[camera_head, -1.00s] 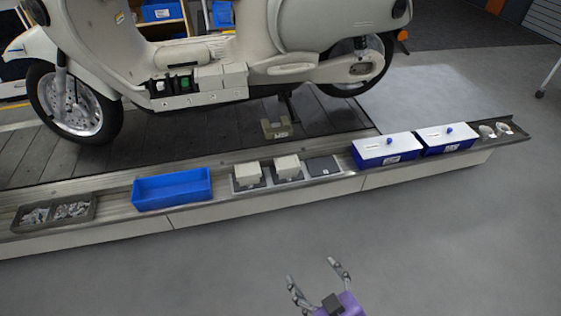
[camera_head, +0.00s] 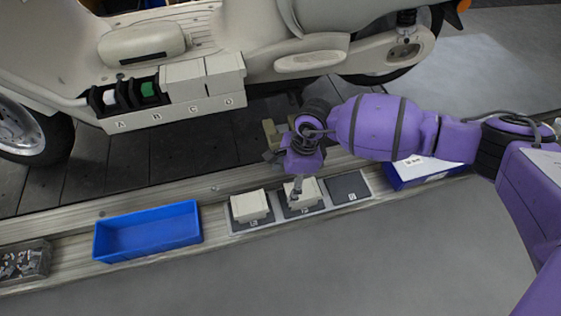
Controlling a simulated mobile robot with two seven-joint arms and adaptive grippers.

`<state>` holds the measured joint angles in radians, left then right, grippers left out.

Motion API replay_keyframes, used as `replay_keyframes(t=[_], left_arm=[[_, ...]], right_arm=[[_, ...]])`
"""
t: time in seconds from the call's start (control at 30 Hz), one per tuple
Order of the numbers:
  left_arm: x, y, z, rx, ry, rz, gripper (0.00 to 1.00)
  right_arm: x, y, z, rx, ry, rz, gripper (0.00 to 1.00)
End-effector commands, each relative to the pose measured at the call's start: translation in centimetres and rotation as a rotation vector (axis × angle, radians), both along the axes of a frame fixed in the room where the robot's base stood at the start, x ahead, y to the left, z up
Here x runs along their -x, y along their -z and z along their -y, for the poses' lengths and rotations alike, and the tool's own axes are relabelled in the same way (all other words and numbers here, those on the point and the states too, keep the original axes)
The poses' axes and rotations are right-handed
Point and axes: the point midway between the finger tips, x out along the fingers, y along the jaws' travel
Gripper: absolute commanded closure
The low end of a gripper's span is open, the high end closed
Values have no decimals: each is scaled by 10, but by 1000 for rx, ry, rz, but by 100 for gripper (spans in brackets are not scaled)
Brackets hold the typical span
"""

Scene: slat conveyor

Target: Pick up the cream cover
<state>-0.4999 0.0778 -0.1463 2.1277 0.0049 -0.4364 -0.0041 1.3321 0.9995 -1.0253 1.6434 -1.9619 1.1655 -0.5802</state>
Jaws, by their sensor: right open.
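Two cream covers sit on dark square pads on the conveyor's edge. The left cream cover (camera_head: 250,207) is in full view. The middle cream cover (camera_head: 306,190) is partly hidden by my right gripper (camera_head: 294,186). That gripper is open and points down at the middle cover, with one finger in front of it. I cannot tell whether it touches the cover. The right pad (camera_head: 348,188) is bare. My left gripper is not in view.
A blue open bin (camera_head: 148,232) stands left of the pads, with a grey tray of small parts (camera_head: 22,262) further left. A blue box with a white lid (camera_head: 422,172) is behind my arm. The cream scooter (camera_head: 200,85) has a lettered row of compartments above.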

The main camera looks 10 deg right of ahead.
Motion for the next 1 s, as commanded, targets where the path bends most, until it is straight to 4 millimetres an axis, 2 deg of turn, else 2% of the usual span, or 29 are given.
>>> replay_keyframes(t=[0.03,0.1,0.2,0.4,0.47,0.57,0.8,1.0], left_arm=[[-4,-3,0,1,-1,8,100],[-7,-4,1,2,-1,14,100],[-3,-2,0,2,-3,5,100],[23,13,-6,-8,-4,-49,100],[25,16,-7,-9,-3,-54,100],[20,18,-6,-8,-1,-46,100],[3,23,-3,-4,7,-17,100],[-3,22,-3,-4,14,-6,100]], right_arm=[[0,5,19,81,-42,5,27],[0,6,37,156,-83,7,27],[4,9,46,195,-115,-8,27],[5,31,45,193,-123,-12,27],[5,36,45,192,-123,-12,27],[5,44,44,190,-123,-10,27],[6,81,43,189,-122,-13,27],[5,85,43,189,-122,-9,27]])
